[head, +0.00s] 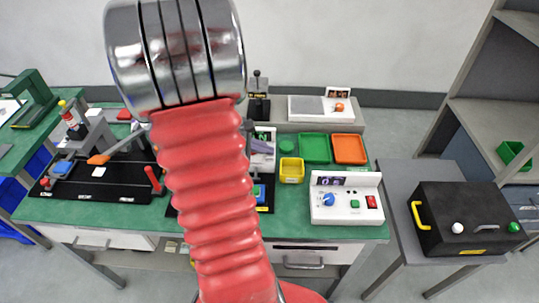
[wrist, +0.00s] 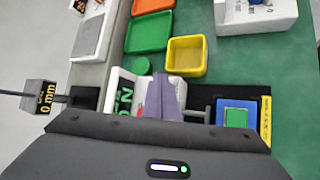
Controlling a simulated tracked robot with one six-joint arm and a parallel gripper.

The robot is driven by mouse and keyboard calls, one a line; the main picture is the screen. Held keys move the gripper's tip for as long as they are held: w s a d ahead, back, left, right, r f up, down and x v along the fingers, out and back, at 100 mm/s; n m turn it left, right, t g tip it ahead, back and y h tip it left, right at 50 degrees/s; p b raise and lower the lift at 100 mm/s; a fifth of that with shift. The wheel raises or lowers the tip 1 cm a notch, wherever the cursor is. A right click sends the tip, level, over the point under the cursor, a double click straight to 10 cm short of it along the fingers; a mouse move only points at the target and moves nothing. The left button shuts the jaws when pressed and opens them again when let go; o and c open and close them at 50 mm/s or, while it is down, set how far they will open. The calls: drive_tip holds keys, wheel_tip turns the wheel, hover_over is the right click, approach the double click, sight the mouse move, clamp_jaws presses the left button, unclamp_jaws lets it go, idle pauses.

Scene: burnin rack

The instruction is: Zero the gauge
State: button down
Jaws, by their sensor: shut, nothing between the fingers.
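A gauge with a small dark display (wrist: 40,97) stands at the left in the wrist view. Yellow characters, apparently ending in "0 mm", show sideways on it; the full reading is unclear. In the head view a dark gauge-like device (head: 258,107) with a knobbed top stands at the bench's back, right of my arm. My gripper (wrist: 166,84) shows in the wrist view as a grey wedge of closed fingers, empty. It is in front of a white panel with green letters (wrist: 122,93), right of the gauge and apart from it. In the head view my arm mostly hides it.
Yellow (head: 291,171), green (head: 314,149) and orange (head: 350,149) trays lie right of my arm. A white control box (head: 345,200) with a blue knob stands on the green bench. A black fixture (head: 100,182) is at left; a black case (head: 467,217) is at right.

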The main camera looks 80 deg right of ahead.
sight(266, 157)
idle(0.3)
drive_tip(key=shift+r, duration=0.9)
wheel_tip(266, 157, up, 5)
drive_tip(key=shift+r, duration=0.1)
idle(0.5)
idle(1.0)
